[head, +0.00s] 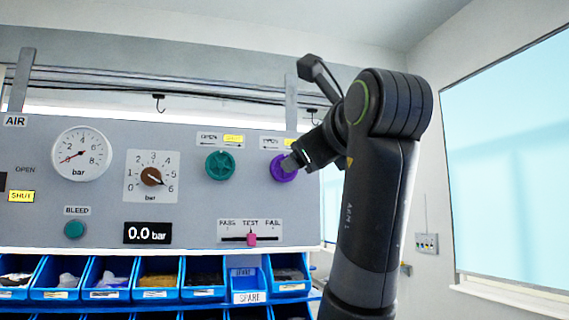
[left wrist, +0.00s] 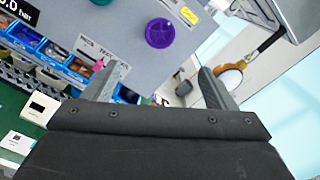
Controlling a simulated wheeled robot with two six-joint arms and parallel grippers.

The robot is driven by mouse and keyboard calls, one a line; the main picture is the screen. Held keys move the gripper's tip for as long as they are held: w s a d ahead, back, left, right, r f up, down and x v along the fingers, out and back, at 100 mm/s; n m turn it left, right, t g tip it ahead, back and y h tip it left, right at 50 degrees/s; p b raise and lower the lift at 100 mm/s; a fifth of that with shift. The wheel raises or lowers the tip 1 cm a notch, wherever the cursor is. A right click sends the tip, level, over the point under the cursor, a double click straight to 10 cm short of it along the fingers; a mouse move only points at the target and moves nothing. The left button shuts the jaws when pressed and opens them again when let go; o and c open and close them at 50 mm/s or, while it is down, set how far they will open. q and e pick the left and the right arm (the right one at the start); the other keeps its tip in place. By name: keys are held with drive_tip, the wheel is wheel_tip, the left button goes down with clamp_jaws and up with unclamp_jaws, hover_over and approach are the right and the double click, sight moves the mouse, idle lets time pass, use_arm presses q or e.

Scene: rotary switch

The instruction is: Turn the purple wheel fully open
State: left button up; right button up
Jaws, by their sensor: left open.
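The purple wheel (head: 284,173) is on the right part of the grey panel, below a label with an arrow. In the head view my left gripper (head: 291,161) overlaps its upper edge. In the left wrist view the purple wheel (left wrist: 160,33) is in full view, above and beyond the gap between the fingertips. My left gripper (left wrist: 165,68) is open, with nothing between its fingers there, and appears apart from the wheel. How far the wheel is turned cannot be read. My right gripper is not in view.
A green wheel (head: 220,165) sits just left of the purple one. A pink slider (head: 251,239) is below, at TEST. The display (head: 148,233) reads 0.0 bar. Blue bins (head: 158,280) line the panel's foot. A window (head: 510,170) is at the right.

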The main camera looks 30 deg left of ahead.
use_arm(q)
drive_tip(key=p+x, duration=0.9)
drive_tip(key=x, duration=0.8)
drive_tip(key=shift+a, duration=0.3)
drive_tip(key=shift+w, duration=0.15)
drive_tip(key=shift+c, duration=0.5)
drive_tip(key=c, duration=0.9)
